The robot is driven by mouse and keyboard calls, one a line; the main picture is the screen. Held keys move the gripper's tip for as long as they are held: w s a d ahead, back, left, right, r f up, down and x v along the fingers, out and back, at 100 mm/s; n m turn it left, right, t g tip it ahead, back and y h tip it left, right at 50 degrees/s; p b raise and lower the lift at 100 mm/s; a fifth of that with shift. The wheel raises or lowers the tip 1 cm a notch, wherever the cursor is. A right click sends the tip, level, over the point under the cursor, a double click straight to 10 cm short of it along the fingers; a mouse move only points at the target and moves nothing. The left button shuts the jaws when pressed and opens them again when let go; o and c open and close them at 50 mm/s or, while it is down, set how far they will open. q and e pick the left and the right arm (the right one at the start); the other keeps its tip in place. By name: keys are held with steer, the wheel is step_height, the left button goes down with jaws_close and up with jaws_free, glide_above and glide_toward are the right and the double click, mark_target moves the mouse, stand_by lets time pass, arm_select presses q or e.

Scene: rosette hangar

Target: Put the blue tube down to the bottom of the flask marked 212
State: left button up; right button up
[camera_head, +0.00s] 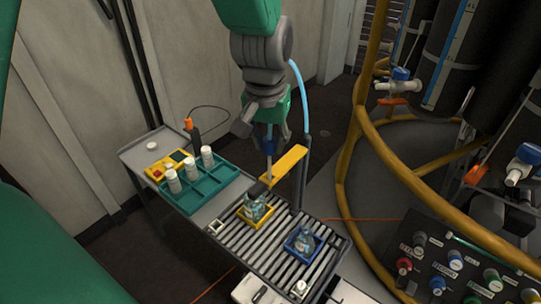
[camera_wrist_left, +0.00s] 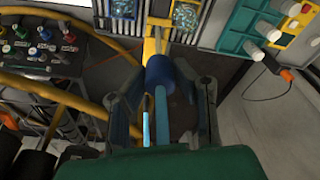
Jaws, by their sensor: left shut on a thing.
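My left gripper (camera_head: 268,136) is shut on the dark blue sleeve (camera_head: 268,146) of the blue tube (camera_head: 299,88). The light blue hose arcs beside the gripper, and a thin grey tip points down by the yellow bracket. In the left wrist view the sleeve (camera_wrist_left: 160,74) sits between my fingers. One glass flask (camera_head: 255,207) stands in a yellow holder, below the tip. Another flask (camera_head: 305,242) stands in a blue holder to the right. I cannot read which is marked 212, or tell whether the tip touches the bracket or flask. My right gripper is not in view.
The yellow bracket (camera_head: 287,164) on a dark post stands beside the flasks. A teal rack (camera_head: 205,188) with white bottles is on the left of the cart. A yellow railing (camera_head: 350,150) and a control panel (camera_head: 450,265) are on the right.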

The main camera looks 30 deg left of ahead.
arm_select(q)
step_height(320, 180, up, 11)
steer(key=shift+f+p, duration=0.15)
steer(key=shift+p, duration=0.65)
step_height(320, 180, up, 13)
steer(key=p, duration=1.4)
steer(key=shift+f, duration=0.15)
stand_by(0.3)
steer(key=w+d+f+m+b, duration=0.1)
steer(key=d+f+b, duration=0.2)
steer(key=f, duration=0.8)
steer(key=w+d+f+m+b, duration=0.1)
steer(key=f+b, duration=0.5)
steer(key=f, duration=0.6)
steer(key=w+d+f+m+b, duration=0.1)
steer(key=d+f+b, duration=0.3)
steer(key=f, duration=0.7)
steer(key=shift+w+d+f+m+h+b, duration=0.25)
steer(key=shift+d+m+h+b, duration=0.15)
steer(key=shift+d+m, duration=0.35)
steer(key=shift+s+d+f, duration=0.1)
steer(key=shift+s+f, duration=0.05)
steer(key=shift+f, duration=0.2)
